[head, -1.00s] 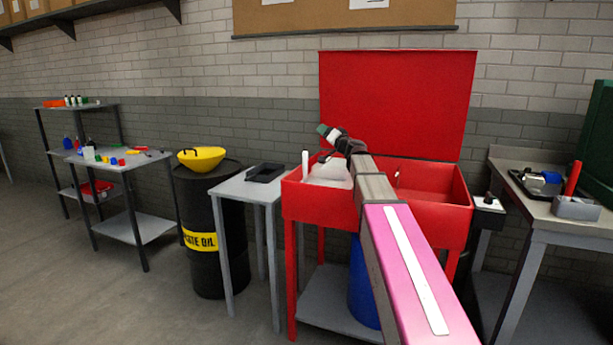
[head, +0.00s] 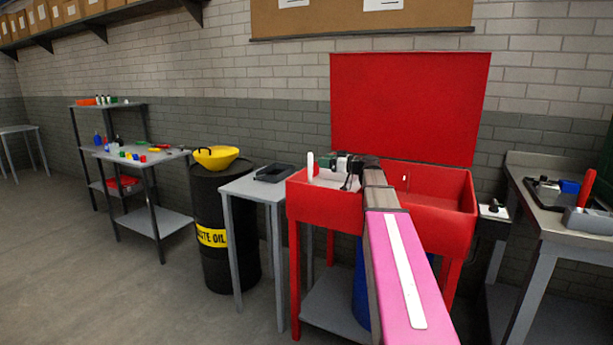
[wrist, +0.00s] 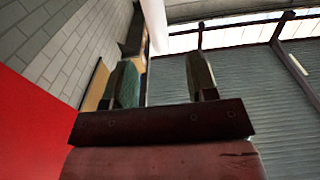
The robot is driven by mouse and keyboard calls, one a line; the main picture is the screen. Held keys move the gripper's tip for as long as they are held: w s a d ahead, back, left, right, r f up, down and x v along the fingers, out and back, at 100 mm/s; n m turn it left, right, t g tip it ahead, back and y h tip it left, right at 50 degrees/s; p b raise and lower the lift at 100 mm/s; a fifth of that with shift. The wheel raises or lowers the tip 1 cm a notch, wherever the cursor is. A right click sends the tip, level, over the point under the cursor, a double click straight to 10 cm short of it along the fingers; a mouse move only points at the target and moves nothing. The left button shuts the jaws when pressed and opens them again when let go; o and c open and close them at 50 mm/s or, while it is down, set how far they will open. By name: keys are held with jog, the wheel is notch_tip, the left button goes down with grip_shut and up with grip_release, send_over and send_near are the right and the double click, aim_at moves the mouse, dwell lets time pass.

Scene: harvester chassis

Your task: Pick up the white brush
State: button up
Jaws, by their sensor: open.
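The white brush (head: 310,166) shows in the head view as an upright white stick at the left end of the red wash basin (head: 325,208). Its lower part is hidden behind the basin's front wall. My gripper (head: 337,164) is just right of it, over the basin, pointing left. In the wrist view a white, slightly tilted rod, likely the brush (wrist: 155,25), stands beyond the fingertips, between their lines. My gripper (wrist: 162,75) is open there, with nothing between its fingers. I cannot tell the exact distance to the brush.
The basin's raised red lid (head: 410,105) stands behind my arm. Left of the basin are a small grey table (head: 240,187) with a black tray (head: 273,173) and a black drum (head: 225,265) with a yellow funnel (head: 215,157). A grey workbench (head: 545,222) is at right.

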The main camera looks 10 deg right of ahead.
send_over(310, 173)
jog(key=w+a, duration=0.1)
jog(key=w, duration=0.1)
jog(key=shift+w+a+r, duration=0.1)
grip_shut()
dwell(0.3)
